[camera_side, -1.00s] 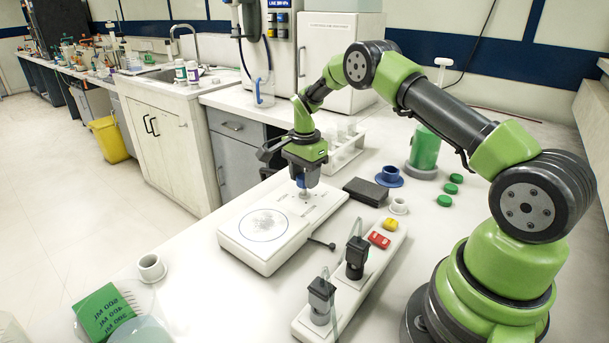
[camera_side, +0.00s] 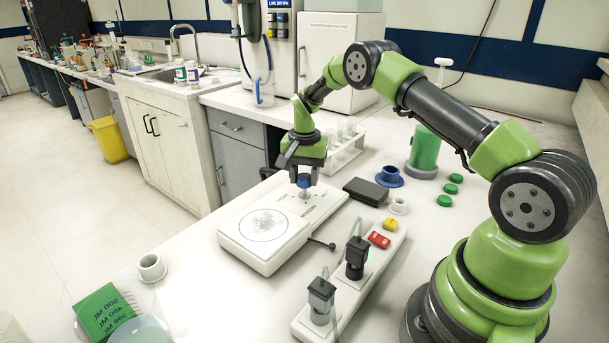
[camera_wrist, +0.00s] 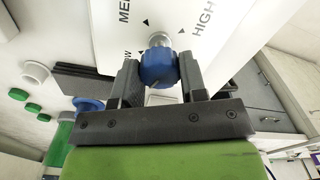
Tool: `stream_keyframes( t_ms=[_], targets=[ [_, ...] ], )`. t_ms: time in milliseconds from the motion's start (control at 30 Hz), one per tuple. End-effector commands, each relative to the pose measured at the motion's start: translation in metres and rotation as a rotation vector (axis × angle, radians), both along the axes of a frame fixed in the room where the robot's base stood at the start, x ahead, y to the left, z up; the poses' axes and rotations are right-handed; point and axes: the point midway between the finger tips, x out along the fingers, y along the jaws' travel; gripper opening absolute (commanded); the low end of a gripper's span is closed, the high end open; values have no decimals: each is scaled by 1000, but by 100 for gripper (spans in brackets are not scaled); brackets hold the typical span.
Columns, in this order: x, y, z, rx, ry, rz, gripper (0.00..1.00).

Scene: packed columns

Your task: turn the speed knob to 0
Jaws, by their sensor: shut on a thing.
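The white stirrer-like device (camera_side: 268,240) lies on the bench with a round scribbled plate on its left part. Its blue speed knob (camera_side: 304,181) stands on the panel at the far right end. My gripper (camera_side: 303,176) points down over the panel, shut on the knob. In the wrist view the blue knob (camera_wrist: 158,66) sits between the two dark fingers (camera_wrist: 160,82), on a metal shaft. Printed "HIGH" and "MED" labels with small triangles show around it; another label is partly hidden by a finger. No 0 mark is readable, and the knob's pointer is not clear.
A white tube rack (camera_side: 345,155) stands behind. A power strip (camera_side: 350,285) with black plugs and red and yellow switches lies in front.

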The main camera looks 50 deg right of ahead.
Motion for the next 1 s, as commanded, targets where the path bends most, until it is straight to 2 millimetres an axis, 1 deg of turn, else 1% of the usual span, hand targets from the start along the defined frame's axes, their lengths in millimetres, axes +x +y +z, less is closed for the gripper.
stream_keyframes(
  t_ms=[700,1000],
  targets=[
    [-1,1,0,3,2,678,15],
    [-1,1,0,4,3,929,15]
  ],
)
